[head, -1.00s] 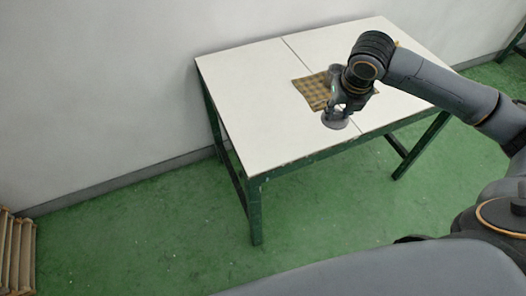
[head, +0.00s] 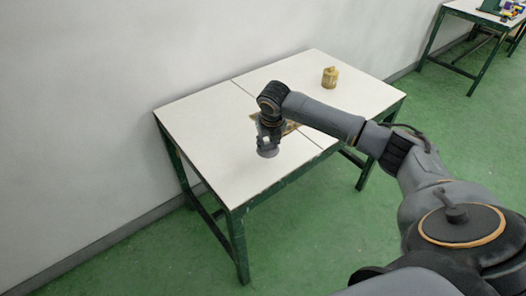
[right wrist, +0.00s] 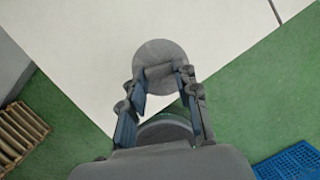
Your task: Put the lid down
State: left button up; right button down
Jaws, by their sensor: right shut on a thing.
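The lid (head: 268,153) is a grey round disc, held over the front part of the white table (head: 205,120). My right gripper (head: 267,138) is shut on it from above. In the right wrist view the lid (right wrist: 160,52) shows as a disc at the fingertips, with the right gripper's fingers (right wrist: 160,76) on either side of its raised middle part. I cannot tell whether the lid touches the tabletop. My left gripper is not in view.
A checked yellow and dark cloth (head: 291,127) lies behind my right arm, partly hidden. A yellowish pot (head: 329,78) stands at the back right. The left tabletop is bare. Wooden slats (right wrist: 18,132) and a blue pallet (right wrist: 292,162) are on the floor.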

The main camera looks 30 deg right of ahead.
aim_at(265, 155)
jog(key=w+f, duration=0.2)
jog(key=shift+w+a+f, duration=0.1)
jog(key=shift+a+f, duration=0.05)
jog(key=shift+f, duration=1.75)
jog(key=shift+f, duration=0.1)
jog(key=c, duration=1)
grip_release()
jog(key=v, duration=1.2)
jog(key=shift+a, duration=0.1)
